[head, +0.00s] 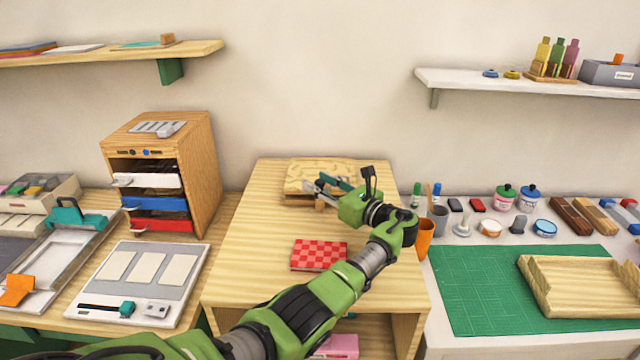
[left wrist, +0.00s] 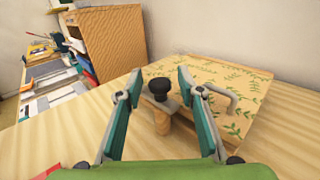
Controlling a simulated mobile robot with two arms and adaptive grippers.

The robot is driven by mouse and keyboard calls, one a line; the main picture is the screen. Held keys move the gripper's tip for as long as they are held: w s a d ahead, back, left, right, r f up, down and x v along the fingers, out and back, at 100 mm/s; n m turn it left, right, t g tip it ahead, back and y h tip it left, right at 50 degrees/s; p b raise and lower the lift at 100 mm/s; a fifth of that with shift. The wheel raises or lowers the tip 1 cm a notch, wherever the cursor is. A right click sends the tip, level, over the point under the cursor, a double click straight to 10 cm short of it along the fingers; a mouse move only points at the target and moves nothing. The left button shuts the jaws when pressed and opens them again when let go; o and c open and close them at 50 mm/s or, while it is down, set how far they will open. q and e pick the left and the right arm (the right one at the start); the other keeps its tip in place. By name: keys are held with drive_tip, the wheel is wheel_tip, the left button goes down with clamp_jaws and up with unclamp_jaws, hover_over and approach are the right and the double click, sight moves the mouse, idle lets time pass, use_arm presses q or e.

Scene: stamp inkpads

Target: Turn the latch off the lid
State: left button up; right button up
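A wooden box (head: 305,168) with a leaf-patterned lid (left wrist: 212,78) sits at the back of the middle desk. A thin grey handle (left wrist: 222,97) stands on the lid. The latch (left wrist: 159,88) is at the box's near edge in the left wrist view, with a round black knob, a grey arm and a small wooden block below. My left gripper (left wrist: 159,76) is open, with one teal finger on each side of the knob; gaps show between them. In the head view, the left gripper (head: 326,187) hides part of the box's front. My right gripper is not in view.
A red checkered item (head: 319,255) lies on the desk in front of the box. A wooden drawer unit (head: 190,160) stands to the left. An orange cup (head: 424,238) is near the desk's right edge. The desk is clear left of the box.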

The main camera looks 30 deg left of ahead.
use_arm(q)
drive_tip(key=v, duration=1.2)
